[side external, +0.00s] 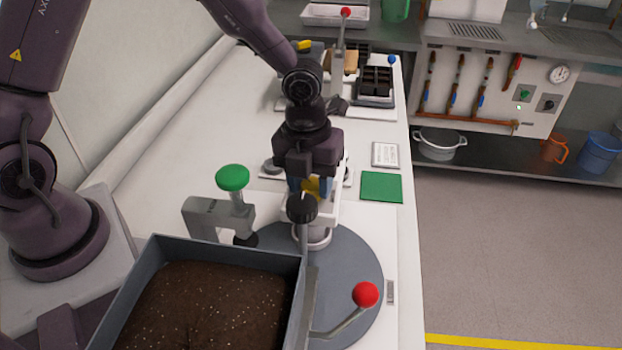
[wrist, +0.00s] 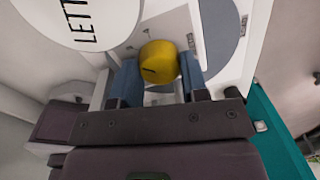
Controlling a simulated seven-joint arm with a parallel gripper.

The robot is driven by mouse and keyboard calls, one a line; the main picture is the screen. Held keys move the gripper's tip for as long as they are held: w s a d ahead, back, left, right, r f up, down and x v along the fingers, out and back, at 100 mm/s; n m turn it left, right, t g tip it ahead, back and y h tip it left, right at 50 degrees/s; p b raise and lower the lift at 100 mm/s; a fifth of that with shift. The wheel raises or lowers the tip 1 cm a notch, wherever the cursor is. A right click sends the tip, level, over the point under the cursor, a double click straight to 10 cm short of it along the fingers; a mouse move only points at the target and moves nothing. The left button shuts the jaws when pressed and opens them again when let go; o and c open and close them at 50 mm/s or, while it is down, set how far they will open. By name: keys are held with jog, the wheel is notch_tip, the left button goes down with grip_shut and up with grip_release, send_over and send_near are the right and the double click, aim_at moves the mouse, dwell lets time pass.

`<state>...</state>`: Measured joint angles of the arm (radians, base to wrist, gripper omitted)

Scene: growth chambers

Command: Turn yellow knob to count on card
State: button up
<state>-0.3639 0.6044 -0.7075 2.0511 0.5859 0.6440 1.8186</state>
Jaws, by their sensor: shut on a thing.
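The yellow knob (wrist: 158,62) sits between the two blue fingers of my gripper (wrist: 158,80) in the wrist view, with a short dark mark on its face. In the side view the knob (side external: 312,186) is partly hidden behind a black knob and my gripper (side external: 311,187). My gripper points down and is shut on the yellow knob, which is on a white device (side external: 328,210). A white card (side external: 385,154) with small print lies on the bench; its print is too small to read. A white round surface in the wrist view shows the letters "LETT" (wrist: 80,20).
A grey turntable (side external: 355,255) with a red-balled lever (side external: 365,294) is in front. A soil tray (side external: 210,305) stands at front left. A green-topped press (side external: 232,178) is left of my gripper, and a green mat (side external: 382,187) lies right. The bench's left middle is clear.

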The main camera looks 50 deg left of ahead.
aim_at(307, 183)
dwell(0.4)
jog(key=o, duration=0.9)
jog(key=shift+r, duration=0.1)
jog(key=r, duration=1.2)
jog(key=shift+s+a+r, duration=0.2)
jog(key=shift+a+r, duration=0.1)
jog(key=shift+r, duration=0.1)
